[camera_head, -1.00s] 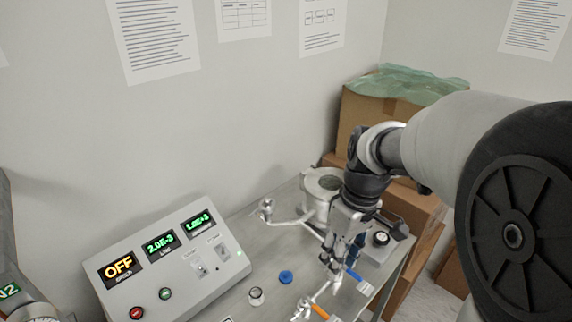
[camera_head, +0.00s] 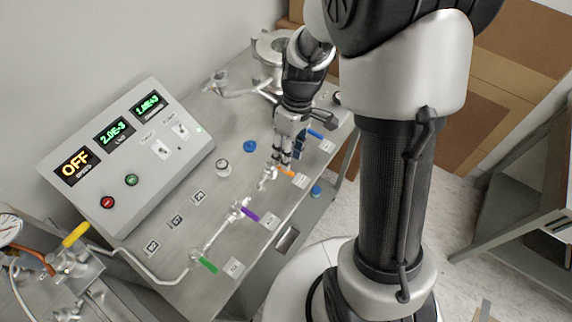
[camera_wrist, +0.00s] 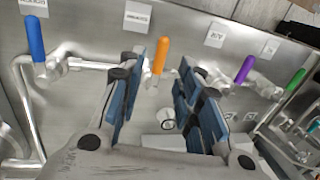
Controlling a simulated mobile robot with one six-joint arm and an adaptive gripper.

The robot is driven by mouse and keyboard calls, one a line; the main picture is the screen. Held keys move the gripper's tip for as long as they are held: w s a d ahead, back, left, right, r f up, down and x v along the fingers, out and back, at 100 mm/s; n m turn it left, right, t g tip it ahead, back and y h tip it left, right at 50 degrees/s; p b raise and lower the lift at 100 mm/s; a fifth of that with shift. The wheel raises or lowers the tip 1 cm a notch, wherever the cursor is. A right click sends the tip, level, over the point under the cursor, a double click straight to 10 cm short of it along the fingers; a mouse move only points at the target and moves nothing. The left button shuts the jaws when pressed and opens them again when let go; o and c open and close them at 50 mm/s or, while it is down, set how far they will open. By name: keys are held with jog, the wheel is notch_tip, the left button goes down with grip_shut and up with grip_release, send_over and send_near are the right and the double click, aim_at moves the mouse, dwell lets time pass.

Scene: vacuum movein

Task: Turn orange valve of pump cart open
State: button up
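The orange valve handle (camera_head: 286,172) sits on the metal pipe along the front of the pump cart top (camera_head: 185,235). In the wrist view the orange handle (camera_wrist: 160,55) points away from the pipe, between my two fingertips in the picture. My gripper (camera_head: 283,158) points down right at this valve. In the wrist view my gripper (camera_wrist: 163,62) is open, with a blue-padded finger on each side of the handle. I cannot tell if either pad touches it. The valve body is partly hidden behind the left finger.
A blue handle (camera_wrist: 35,38) is on one side, purple (camera_wrist: 244,69) and green (camera_wrist: 295,81) handles on the other. The control box (camera_head: 130,150) with an OFF display stands at the back.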

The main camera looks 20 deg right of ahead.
aim_at(280, 168)
jog(key=f, duration=0.4)
jog(key=shift+s+a+b, duration=0.25)
jog(key=shift+a+b, duration=0.05)
jog(key=shift+b, duration=0.1)
jog(key=shift+c, duration=0.2)
grip_shut()
